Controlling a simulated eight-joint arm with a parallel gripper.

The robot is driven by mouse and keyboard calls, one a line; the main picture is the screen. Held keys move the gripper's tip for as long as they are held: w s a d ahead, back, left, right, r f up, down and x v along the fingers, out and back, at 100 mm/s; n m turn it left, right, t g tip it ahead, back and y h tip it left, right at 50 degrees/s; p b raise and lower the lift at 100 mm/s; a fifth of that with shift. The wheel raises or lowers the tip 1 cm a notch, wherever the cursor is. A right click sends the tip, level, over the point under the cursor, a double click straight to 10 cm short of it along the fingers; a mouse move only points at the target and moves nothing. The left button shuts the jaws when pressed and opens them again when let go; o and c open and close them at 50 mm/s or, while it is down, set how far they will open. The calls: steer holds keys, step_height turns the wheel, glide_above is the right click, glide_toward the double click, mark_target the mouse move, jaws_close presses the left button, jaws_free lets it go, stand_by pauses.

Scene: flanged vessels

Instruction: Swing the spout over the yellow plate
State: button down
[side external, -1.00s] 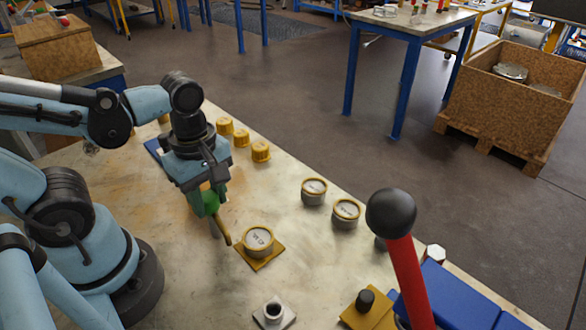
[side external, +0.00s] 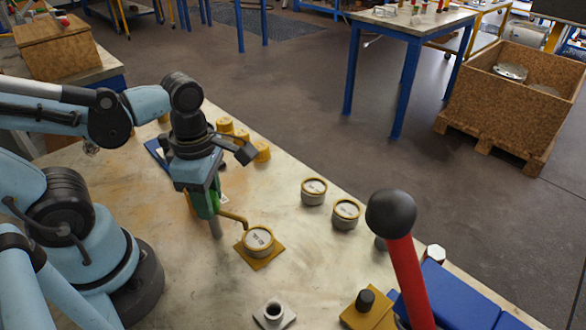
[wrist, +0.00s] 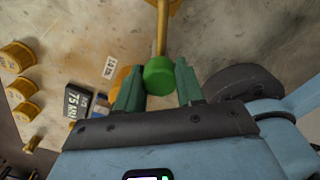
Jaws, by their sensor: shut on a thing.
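The brass spout (side external: 234,217) runs out from a green hub (wrist: 158,75) on a grey post (side external: 215,229). My gripper (side external: 210,205) is shut on the green hub, with its green fingers on either side of it in the wrist view (wrist: 157,84). The yellow plate (side external: 264,264) lies flat on the table, with a round brass-rimmed vessel with a white marked top (side external: 258,238) on it. In the side view the spout points right, its bent tip at the upper left edge of the vessel. The height of the tip above the vessel is hard to tell.
Two similar round vessels (side external: 314,190) (side external: 346,213) stand to the right. Several yellow caps (side external: 225,125) stand behind my gripper. A red lever with a black knob (side external: 392,213) rises at the right.

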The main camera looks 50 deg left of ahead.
stand_by(0.4)
steer(key=c, duration=0.7)
jaws_free()
steer(key=shift+r, duration=0.15)
step_height(320, 180, up, 12)
